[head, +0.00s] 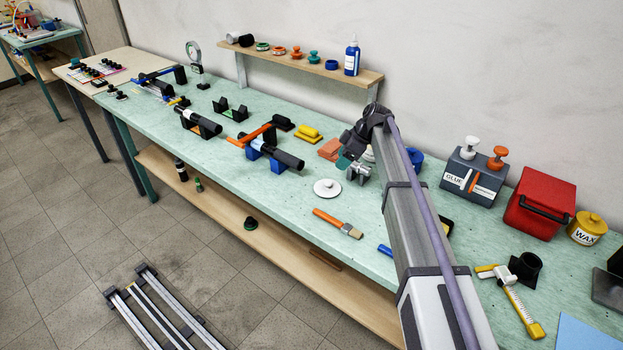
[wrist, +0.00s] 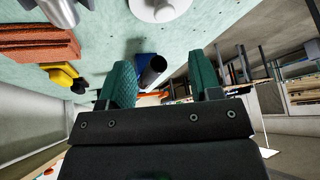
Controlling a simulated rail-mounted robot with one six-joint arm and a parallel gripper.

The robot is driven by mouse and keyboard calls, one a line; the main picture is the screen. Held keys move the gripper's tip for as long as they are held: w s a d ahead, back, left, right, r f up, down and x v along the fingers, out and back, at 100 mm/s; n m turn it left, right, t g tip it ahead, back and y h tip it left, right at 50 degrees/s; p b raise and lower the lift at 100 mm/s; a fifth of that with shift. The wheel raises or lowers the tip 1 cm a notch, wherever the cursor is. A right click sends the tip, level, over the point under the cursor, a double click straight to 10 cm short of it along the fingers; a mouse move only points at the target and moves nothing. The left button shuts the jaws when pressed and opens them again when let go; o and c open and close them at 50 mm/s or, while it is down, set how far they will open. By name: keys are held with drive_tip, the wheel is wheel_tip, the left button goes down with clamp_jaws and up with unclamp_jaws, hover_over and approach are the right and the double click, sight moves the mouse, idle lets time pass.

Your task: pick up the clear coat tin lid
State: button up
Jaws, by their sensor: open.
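A white round disc with a small knob on top, which looks like the clear coat tin lid (head: 327,188), lies flat on the green bench top. It also shows at the top edge of the wrist view (wrist: 160,8), partly cut off. My gripper (wrist: 163,80) is open, with two green ridged fingers and nothing between them. In the head view it is behind and to the right of the lid, apart from it, and partly hidden by my arm.
A silver metal object (head: 360,173) stands right of the lid, close to my gripper. A brush with an orange handle (head: 337,222) lies in front. Black tubes on blue supports (head: 272,152) stand to the left. Orange-red blocks (head: 329,149) lie behind the lid.

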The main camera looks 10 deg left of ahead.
sight(328, 182)
drive_tip(key=shift+n, duration=0.9)
drive_tip(key=f+b, duration=0.1)
drive_tip(key=s+a+f+b, duration=0.1)
drive_tip(key=f+b, duration=0.2)
drive_tip(key=b, duration=0.1)
drive_tip(key=shift+s+a+f, duration=0.15)
drive_tip(key=shift+a+f, duration=0.05)
drive_tip(key=shift+f, duration=0.2)
drive_tip(key=shift+a, duration=0.2)
drive_tip(key=b+x, duration=0.4)
drive_tip(key=shift+f+b, duration=0.4)
drive_tip(key=shift+f, duration=0.05)
drive_tip(key=shift+a+f, duration=0.1)
drive_tip(key=shift+a, duration=0.1)
drive_tip(key=shift+r, duration=0.25)
drive_tip(key=c, duration=1)
